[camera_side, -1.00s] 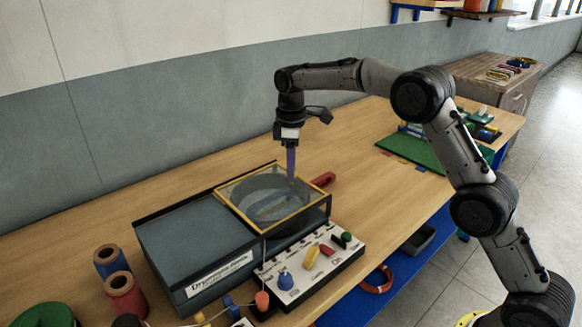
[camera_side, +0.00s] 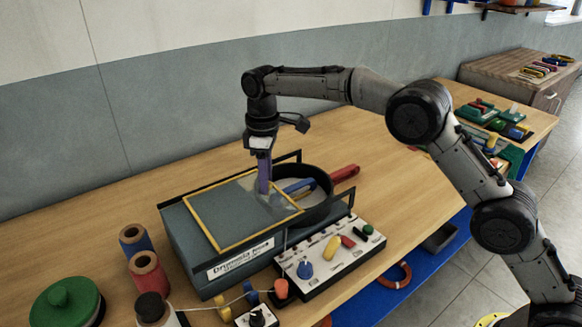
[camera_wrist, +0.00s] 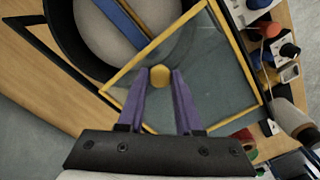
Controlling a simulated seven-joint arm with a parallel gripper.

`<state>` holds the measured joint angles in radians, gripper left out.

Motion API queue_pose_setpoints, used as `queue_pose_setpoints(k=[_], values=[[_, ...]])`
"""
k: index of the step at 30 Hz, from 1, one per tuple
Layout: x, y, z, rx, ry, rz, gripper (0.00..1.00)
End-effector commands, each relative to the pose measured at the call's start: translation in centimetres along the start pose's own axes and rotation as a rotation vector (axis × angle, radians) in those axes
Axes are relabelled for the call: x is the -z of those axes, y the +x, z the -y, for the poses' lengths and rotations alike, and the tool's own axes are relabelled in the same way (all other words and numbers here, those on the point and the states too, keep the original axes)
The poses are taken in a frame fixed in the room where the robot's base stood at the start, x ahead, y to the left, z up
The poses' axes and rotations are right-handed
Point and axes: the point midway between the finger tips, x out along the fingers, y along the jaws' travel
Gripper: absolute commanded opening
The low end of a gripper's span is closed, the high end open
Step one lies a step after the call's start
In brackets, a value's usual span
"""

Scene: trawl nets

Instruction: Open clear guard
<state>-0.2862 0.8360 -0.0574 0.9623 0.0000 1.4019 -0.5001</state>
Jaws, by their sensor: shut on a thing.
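The clear guard (camera_side: 225,212) is a see-through panel with a yellow frame on top of a dark grey box (camera_side: 196,262). It lies over the left part of the box, and the round black well (camera_side: 322,205) on the right is largely uncovered. My gripper (camera_side: 264,188), with purple fingers, points down at the guard's right part. In the wrist view my gripper (camera_wrist: 160,78) is shut on a round yellow knob (camera_wrist: 160,74) on the guard (camera_wrist: 222,78). A blue bar (camera_side: 298,186) lies inside the well.
A red handle (camera_side: 345,172) sticks out behind the well. A white control panel (camera_side: 325,272) with coloured knobs stands in front of the box. Spools (camera_side: 148,274) and a green round container (camera_side: 66,303) stand at left. The wooden table (camera_side: 120,205) behind is clear.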

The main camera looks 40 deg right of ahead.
Motion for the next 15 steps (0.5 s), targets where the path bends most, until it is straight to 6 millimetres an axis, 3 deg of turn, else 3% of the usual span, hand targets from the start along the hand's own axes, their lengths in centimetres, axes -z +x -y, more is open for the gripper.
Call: queue_pose_setpoints(k=[6, 15], values=[[2.6, -0.2, 2.4, -0.003, -0.001, -0.007, 0.00], [3.3, -0.3, 3.2, -0.003, 0.001, -0.007, 0.00]])
